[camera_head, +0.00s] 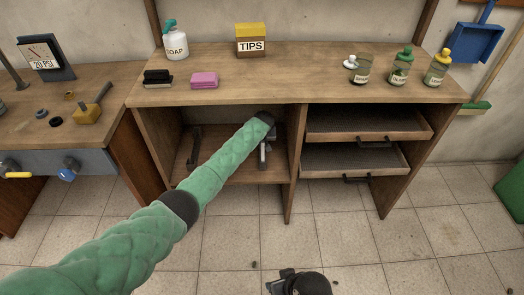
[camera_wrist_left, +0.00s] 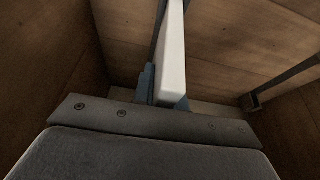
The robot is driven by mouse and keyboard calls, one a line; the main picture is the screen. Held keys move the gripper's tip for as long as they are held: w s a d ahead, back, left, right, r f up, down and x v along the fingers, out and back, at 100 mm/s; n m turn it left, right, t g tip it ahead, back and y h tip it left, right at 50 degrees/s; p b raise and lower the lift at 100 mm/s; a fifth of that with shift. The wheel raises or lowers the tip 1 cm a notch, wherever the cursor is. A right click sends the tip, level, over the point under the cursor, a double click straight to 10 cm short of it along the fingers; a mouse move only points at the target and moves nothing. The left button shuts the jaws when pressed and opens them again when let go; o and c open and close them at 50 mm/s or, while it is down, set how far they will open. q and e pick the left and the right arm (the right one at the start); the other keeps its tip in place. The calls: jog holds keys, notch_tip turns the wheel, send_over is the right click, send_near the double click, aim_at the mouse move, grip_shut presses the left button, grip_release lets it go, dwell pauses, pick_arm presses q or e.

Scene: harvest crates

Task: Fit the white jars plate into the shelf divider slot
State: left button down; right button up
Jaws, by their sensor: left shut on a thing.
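The white plate (camera_wrist_left: 173,60) shows edge-on in the left wrist view, standing upright between blue finger pads. My left gripper (camera_wrist_left: 162,88) is shut on it. In the head view my green-sleeved left arm reaches into the open left compartment of the bench (camera_head: 212,170). There my left gripper (camera_head: 265,153) is near the compartment's right wall, mostly hidden by the arm. Any writing on the plate is not visible, and I cannot tell whether it touches a slot. My right gripper (camera_head: 285,283) hangs low over the floor at the bottom edge, apart from everything; its fingers are unclear.
A black handle-like bracket (camera_head: 194,146) stands inside the compartment at left. A dark metal strip (camera_wrist_left: 285,78) crosses the wooden panel. Two drawers (camera_head: 366,125) fill the right side. The top holds a soap bottle (camera_head: 175,42), a TIPS box (camera_head: 250,42), a pink sponge (camera_head: 204,80) and jars (camera_head: 398,70).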

pick_arm(q)
jog(key=shift+f+b, duration=0.6)
jog(key=shift+f, duration=0.4)
pick_arm(e)
jog(key=shift+f, duration=0.65)
pick_arm(q)
jog(key=c, duration=1.4)
grip_release()
jog(key=shift+c, duration=0.2)
jog(key=shift+o, duration=0.5)
jog(key=shift+f, duration=0.15)
jog(key=v, duration=0.6)
jog(key=shift+s+r, duration=0.1)
jog(key=shift+r, duration=0.1)
jog(key=shift+v, duration=0.75)
pick_arm(e)
jog(key=shift+s+d+r, duration=0.3)
jog(key=shift+d+r, duration=0.4)
jog(key=shift+r, duration=0.1)
